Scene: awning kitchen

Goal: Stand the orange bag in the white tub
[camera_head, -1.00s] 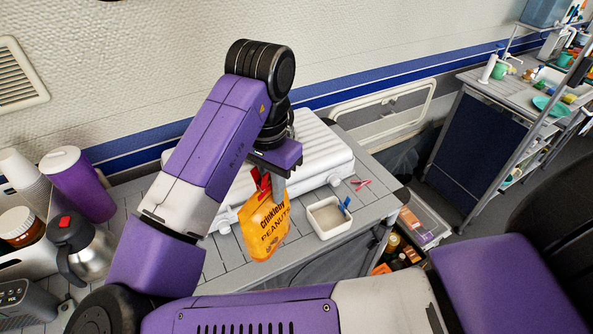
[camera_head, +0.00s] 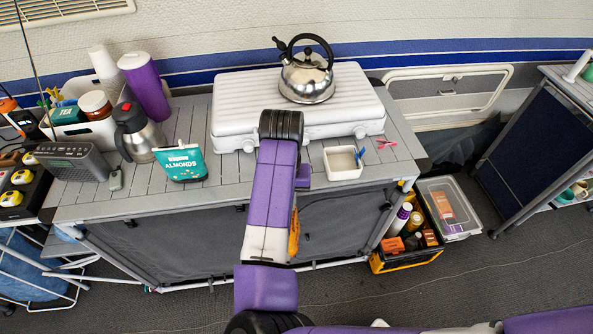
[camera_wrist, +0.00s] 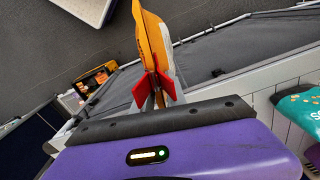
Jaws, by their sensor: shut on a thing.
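The orange bag (camera_head: 294,236) is mostly hidden behind my arm in the head view; a strip of it shows in front of the counter. The tub is open-topped and looks empty. The bag is apart from it.
A white case (camera_head: 235,110) with a kettle (camera_head: 308,80) on it stands behind the tub. Blue and red clips (camera_head: 385,145) lie right of the tub. A teal almonds bag (camera_head: 180,164) and a steel jug (camera_head: 140,135) stand left. A crate (camera_head: 410,255) is on the floor.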

